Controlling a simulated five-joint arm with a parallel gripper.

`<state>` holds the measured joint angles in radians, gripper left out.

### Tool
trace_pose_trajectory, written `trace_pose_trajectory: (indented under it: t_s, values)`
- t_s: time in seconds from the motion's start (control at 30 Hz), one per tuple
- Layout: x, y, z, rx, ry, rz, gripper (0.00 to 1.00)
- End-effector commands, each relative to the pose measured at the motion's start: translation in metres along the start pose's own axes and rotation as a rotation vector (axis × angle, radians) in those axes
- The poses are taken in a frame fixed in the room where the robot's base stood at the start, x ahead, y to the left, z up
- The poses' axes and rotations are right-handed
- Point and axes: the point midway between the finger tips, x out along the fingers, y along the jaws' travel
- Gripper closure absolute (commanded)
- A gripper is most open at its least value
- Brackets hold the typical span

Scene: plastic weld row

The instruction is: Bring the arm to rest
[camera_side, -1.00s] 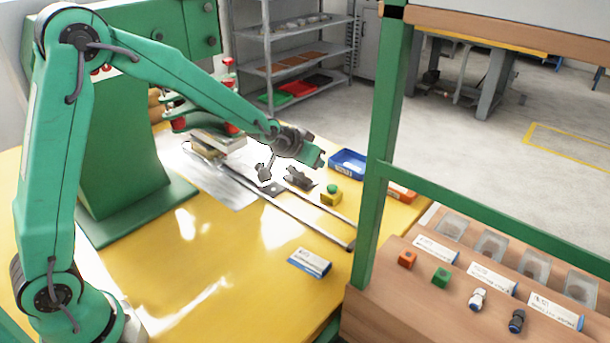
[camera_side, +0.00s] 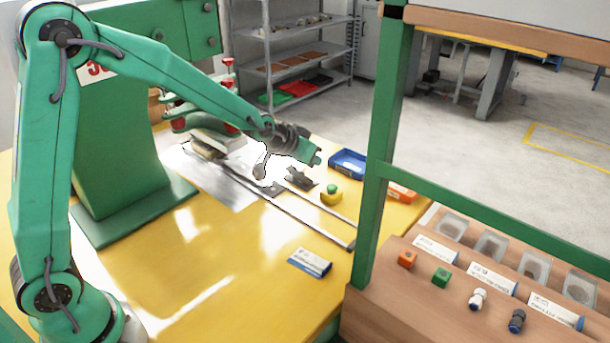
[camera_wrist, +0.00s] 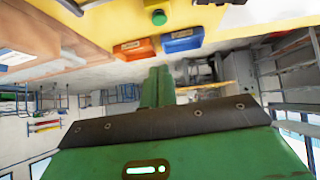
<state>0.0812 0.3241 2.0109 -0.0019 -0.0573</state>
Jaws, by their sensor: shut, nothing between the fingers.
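My gripper (camera_side: 314,158) is at the end of the green arm, raised above the far part of the yellow table (camera_side: 205,245). It points to the right, and its fingers are shut with nothing between them. In the wrist view my gripper (camera_wrist: 157,85) shows as green fingers close together in the middle. No object touches it in either view.
A green machine (camera_side: 120,140) stands behind the arm, with a metal rail (camera_side: 300,217) in front. A yellow block with a green button (camera_side: 331,195), a blue bin (camera_side: 347,163) and an orange bin (camera_side: 402,192) lie nearby. A green post (camera_side: 380,150) rises at right.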

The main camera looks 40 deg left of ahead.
Motion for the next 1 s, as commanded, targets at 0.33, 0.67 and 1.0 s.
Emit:
trace_pose_trajectory:
  t_s: [0.33, 0.67, 1.0]
  values:
    - [-0.031, -0.004, -0.001, 0.000, -0.021, -0.006, 1.00]
    - [-0.110, -0.012, 0.012, -0.002, -0.088, -0.022, 1.00]
    - [-0.189, -0.020, 0.046, -0.002, -0.165, -0.037, 1.00]
